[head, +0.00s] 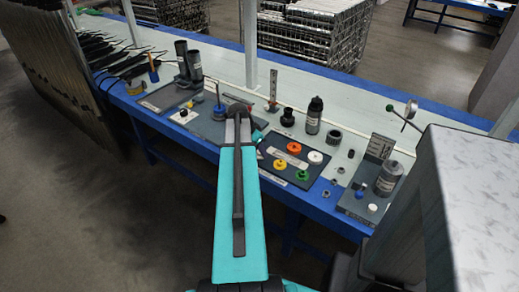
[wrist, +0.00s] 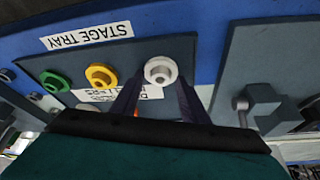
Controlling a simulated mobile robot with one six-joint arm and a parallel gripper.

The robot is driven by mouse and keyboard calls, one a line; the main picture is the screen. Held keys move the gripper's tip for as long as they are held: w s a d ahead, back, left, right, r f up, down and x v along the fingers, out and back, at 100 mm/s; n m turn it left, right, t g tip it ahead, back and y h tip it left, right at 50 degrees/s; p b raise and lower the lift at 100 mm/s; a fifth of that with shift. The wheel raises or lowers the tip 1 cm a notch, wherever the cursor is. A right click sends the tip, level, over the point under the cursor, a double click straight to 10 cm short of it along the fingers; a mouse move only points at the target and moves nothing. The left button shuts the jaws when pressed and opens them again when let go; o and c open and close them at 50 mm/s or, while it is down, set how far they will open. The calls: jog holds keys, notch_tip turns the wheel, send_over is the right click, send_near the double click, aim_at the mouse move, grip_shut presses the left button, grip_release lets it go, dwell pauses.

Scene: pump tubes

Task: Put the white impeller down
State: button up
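The white impeller (wrist: 160,71) is a round flanged piece with a central hub, seen from above in the wrist view. My gripper (wrist: 161,78) has its two dark fingertips at either side of it, against its rim. The impeller is over the end of the dark stage tray (wrist: 190,45), beside the yellow impeller (wrist: 101,76); I cannot tell whether it touches the tray. The green impeller (wrist: 54,82) lies farther left.
In the head view the tray also bears an orange impeller (head: 294,147) and another white round piece (head: 315,157). A black bottle (head: 314,115) and dark cylinders stand behind it. A grey block fixture (wrist: 265,105) is to the right in the wrist view.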

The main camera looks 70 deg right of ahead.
jog(key=o, duration=0.4)
jog(key=shift+o, duration=0.2)
jog(key=shift+r, duration=0.15)
jog(key=v, duration=1.2)
dwell(0.5)
